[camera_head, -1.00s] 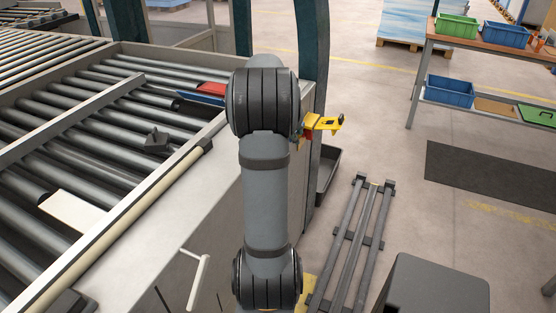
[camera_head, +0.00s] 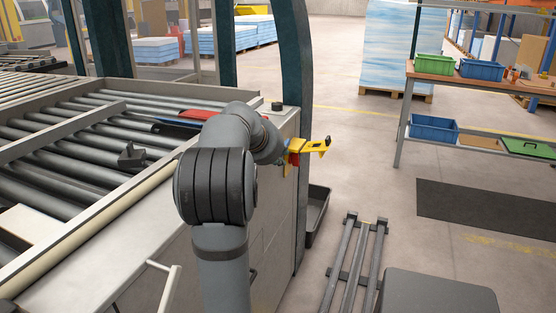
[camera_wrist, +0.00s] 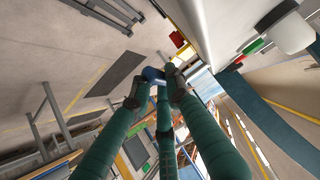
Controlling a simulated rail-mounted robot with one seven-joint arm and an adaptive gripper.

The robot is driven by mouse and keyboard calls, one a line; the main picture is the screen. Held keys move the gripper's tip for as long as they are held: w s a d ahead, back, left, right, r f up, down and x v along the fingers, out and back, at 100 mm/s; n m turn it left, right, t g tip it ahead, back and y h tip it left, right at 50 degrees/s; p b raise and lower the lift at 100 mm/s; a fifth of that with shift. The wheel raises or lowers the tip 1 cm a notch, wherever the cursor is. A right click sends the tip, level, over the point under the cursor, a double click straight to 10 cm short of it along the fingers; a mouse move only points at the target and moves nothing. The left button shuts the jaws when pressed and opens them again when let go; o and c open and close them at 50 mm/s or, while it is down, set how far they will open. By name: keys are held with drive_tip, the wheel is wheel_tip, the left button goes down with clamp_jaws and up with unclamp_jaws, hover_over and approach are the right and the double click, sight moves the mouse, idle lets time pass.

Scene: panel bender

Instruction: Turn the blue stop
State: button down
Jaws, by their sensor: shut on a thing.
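In the camera_wrist view a small blue piece, the blue stop (camera_wrist: 153,73), shows at the ends of the long teal fingers of my gripper (camera_wrist: 155,87). The gripper is shut on it, with fingertips on its left and right sides and a third finger below. Only a small part of the stop shows between the fingers, so its angle is hard to tell. In the camera_head view my arm hides the gripper, and I cannot make out the stop there.
A yellow bracket (camera_head: 318,145) sticks out from the machine's corner. The roller table (camera_head: 60,165) lies left, with a red part (camera_head: 198,115) on it. A dark rail frame (camera_head: 352,265) lies on the floor. A workbench (camera_head: 440,75) with bins stands right.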

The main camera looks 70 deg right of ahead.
drive_tip(key=c, duration=1.7)
unclamp_jaws()
drive_tip(key=shift+o, duration=0.2)
drive_tip(key=v, duration=1.2)
